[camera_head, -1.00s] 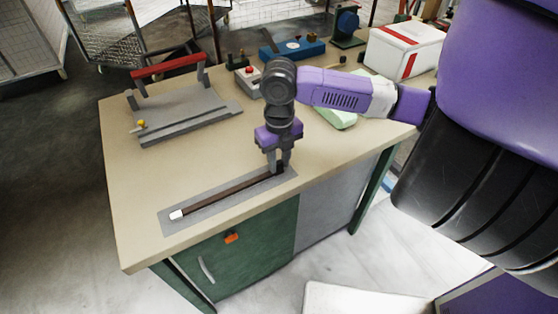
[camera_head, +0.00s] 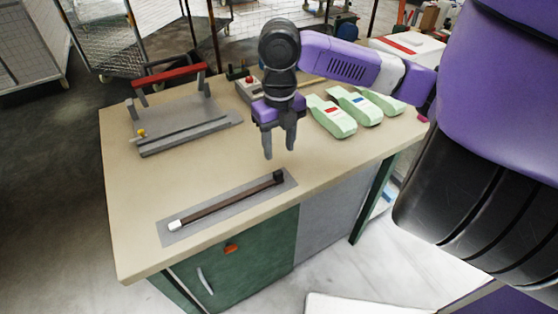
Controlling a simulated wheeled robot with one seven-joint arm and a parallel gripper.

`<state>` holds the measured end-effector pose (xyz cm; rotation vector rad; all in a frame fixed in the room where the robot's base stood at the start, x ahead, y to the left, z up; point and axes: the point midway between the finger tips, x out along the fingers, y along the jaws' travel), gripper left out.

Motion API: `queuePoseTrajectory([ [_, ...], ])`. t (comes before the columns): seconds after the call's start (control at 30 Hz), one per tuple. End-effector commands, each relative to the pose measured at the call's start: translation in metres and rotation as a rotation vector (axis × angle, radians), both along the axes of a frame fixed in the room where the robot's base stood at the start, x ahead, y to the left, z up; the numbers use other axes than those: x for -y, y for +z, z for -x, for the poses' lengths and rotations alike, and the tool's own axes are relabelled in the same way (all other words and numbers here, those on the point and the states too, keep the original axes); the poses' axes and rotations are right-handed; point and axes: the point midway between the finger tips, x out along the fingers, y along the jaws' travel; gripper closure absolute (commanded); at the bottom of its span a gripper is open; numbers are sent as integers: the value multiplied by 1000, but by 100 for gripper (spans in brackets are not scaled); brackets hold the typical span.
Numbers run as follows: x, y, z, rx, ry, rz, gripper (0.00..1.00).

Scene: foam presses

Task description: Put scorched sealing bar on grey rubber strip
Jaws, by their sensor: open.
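The scorched sealing bar (camera_head: 228,201), a long dark brown bar with a white end at the left and a black end at the right, lies along the grey rubber strip (camera_head: 196,232). The strip lies flat near the front edge of the bench, and its grey shows on both sides of the bar. My gripper (camera_head: 279,155) is open and empty, pointing down above the bench, behind and above the black end of the bar. It is apart from the bar.
A grey press with a red handle (camera_head: 168,69) stands at the back left of the bench (camera_head: 128,225). Several pale green tools (camera_head: 333,118) lie at the right. A box with a red button (camera_head: 249,86) sits behind my gripper. The bench between press and strip is clear.

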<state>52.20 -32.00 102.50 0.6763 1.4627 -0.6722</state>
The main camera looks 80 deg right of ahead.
Motion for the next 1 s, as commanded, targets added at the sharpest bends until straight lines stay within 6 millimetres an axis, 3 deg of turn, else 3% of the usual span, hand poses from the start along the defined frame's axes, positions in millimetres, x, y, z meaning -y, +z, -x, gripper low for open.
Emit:
queuePoseTrajectory([
  [0.2,0,24,0,1,1,1,55],
  [0.37,-1,29,-1,2,1,-1,55],
  [0.47,-7,28,-15,42,-4,-11,55],
  [0.57,-29,28,-57,159,-18,-48,55],
  [0.67,-67,35,-118,337,-62,-129,55],
  [0.8,-130,60,-198,590,-165,-310,55],
  [1.0,-209,107,-271,847,-370,-641,55],
])
